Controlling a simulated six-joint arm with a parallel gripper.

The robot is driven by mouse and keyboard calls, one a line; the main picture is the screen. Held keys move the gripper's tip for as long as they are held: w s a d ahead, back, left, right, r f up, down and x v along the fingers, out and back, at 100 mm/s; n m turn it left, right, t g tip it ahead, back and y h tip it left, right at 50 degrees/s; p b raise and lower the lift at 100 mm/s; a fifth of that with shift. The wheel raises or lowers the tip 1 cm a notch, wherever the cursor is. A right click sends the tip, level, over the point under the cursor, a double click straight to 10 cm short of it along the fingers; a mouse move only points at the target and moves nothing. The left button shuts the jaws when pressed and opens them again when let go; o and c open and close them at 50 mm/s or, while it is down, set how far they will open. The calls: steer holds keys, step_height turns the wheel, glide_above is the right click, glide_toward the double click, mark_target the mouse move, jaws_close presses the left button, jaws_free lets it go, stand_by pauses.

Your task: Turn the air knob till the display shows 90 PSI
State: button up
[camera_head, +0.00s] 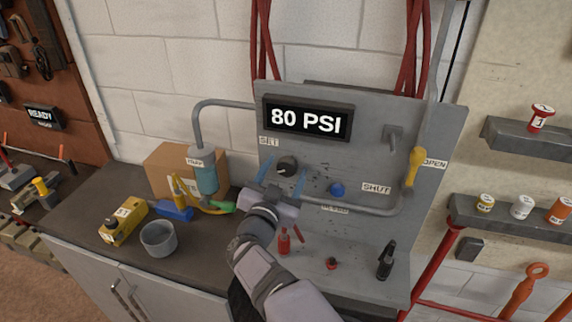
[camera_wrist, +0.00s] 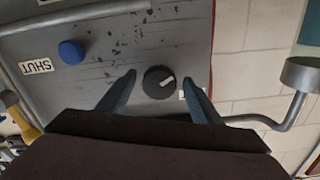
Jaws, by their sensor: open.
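The display (camera_head: 305,120) on the grey panel reads 80 PSI. The air knob (camera_head: 287,165) is round and black, below the display near the SET label; it also shows in the wrist view (camera_wrist: 160,82) with a white pointer mark. My gripper (camera_head: 283,178) is open in front of the panel. In the wrist view its two blue fingers (camera_wrist: 161,88) stand on either side of the knob, with gaps between them and it. I cannot tell how far the fingertips are from the panel.
A blue button (camera_head: 337,189) sits right of the knob. A yellow-handled valve (camera_head: 415,165) stands between OPEN and SHUT labels. A grey pipe (camera_head: 360,208) runs below. A grey cup (camera_head: 158,238), a yellow box (camera_head: 122,220) and a cardboard box (camera_head: 170,160) are on the bench left.

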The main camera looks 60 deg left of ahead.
steer(key=shift+w+a, duration=0.3)
steer(key=shift+w, duration=0.05)
steer(key=c, duration=1.1)
steer(key=shift+f+m+b, duration=0.1)
steer(key=shift+m+b, duration=0.3)
steer(key=shift+b, duration=0.25)
steer(key=m+b, duration=0.2)
steer(key=b, duration=0.1)
steer(key=shift+f+m, duration=0.1)
steer(key=shift+m, duration=0.2)
steer(key=shift+m+b, duration=1.1)
steer(key=shift+m, duration=0.2)
steer(key=shift+r, duration=0.2)
